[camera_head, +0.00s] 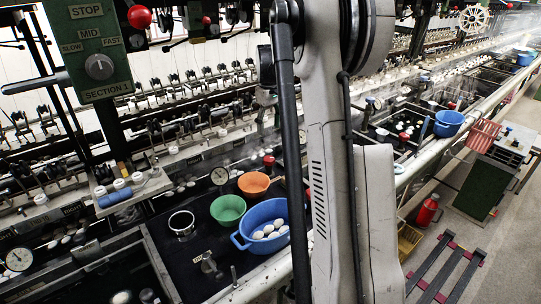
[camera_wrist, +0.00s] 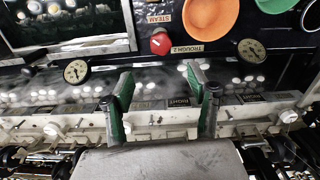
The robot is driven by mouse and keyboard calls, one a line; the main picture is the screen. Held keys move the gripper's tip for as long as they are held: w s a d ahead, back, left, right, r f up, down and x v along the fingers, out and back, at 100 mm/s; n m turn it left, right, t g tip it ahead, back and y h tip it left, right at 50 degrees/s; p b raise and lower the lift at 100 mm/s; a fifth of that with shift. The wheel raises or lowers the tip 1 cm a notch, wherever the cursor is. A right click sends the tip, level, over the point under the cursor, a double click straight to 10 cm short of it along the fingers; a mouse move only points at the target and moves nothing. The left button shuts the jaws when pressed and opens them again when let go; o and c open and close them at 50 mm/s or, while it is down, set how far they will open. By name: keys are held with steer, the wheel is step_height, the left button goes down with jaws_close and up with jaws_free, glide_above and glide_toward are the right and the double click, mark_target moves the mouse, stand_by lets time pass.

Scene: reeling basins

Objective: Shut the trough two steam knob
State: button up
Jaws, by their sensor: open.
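The steam knob (camera_wrist: 160,43) is a round red knob in the wrist view, between a STEAM label (camera_wrist: 158,18) and a TROUGH 2 label (camera_wrist: 188,48), which appear upside down. A small white mark shows on its face. A red knob that seems to be the same one also shows in the head view (camera_head: 269,160), behind the orange bowl. My gripper (camera_wrist: 157,85) is open and empty, with its two green-padded fingers apart. In the wrist picture the knob lies above the gap between the fingertips, clear of both. In the head view my arm hides the gripper.
An orange bowl (camera_head: 253,184), a green bowl (camera_head: 228,209) and a blue basin (camera_head: 262,224) with white cocoons stand close together beside the knob. Round gauges (camera_wrist: 252,50) (camera_wrist: 76,71) flank the knob. A reeling frame with several spindles (camera_head: 160,130) runs behind.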

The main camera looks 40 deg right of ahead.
mark_target(269, 158)
step_height(269, 158, down, 14)
steer(key=shift+r, duration=0.2)
stand_by(0.4)
steer(key=c, duration=1.1)
steer(key=shift+c, duration=0.2)
steer(key=m+b, duration=0.3)
steer(key=m, duration=0.1)
steer(key=shift+f+m, duration=0.1)
steer(key=shift+m, duration=0.3)
steer(key=shift+m+b, duration=1)
steer(key=shift+m, duration=1.5)
